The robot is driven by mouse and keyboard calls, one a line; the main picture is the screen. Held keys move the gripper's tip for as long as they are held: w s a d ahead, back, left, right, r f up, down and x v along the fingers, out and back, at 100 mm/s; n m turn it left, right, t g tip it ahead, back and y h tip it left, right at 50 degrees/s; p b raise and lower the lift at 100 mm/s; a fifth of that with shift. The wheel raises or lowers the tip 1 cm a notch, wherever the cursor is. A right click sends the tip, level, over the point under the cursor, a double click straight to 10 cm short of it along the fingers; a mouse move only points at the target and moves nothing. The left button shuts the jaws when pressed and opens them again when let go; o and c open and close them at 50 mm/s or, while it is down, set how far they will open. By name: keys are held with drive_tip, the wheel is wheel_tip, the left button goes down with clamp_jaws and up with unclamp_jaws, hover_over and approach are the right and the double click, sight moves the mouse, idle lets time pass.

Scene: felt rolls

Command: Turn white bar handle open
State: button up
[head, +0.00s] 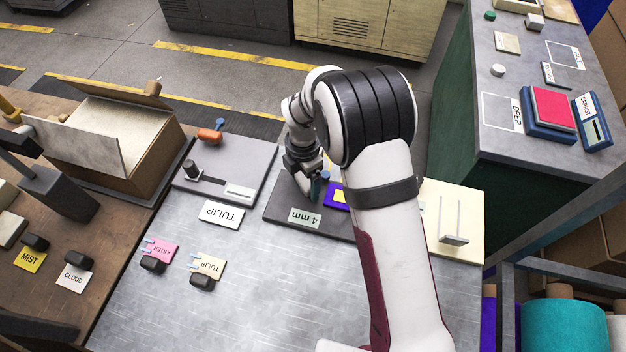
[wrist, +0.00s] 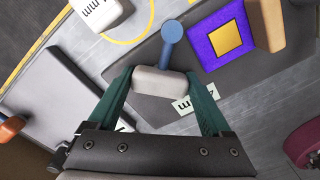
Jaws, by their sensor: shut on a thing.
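A white bar handle (wrist: 158,82) sits between the two green fingers of my gripper (wrist: 160,88) in the wrist view, and the fingers are closed on its ends. A blue round-ended lever (wrist: 171,34) stands out from the bar's far side. The bar is over a dark plate (wrist: 140,55) with a "4 mm" label (wrist: 188,104), partly covered by the fingers. In the head view my gripper (head: 314,182) is low over the same dark plate (head: 278,205), behind its "4 mm" label (head: 305,218). The bar itself is hidden there.
A purple square with a yellow centre (wrist: 208,48) lies right of the bar. A grey panel (head: 240,160) with an orange handle (head: 209,135) is to the left. A cream panel (head: 470,205) is to the right.

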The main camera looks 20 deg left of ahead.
drive_tip(key=n, duration=0.5)
drive_tip(key=shift+f, duration=0.1)
drive_tip(key=o, duration=1.5)
drive_tip(key=m, duration=1.2)
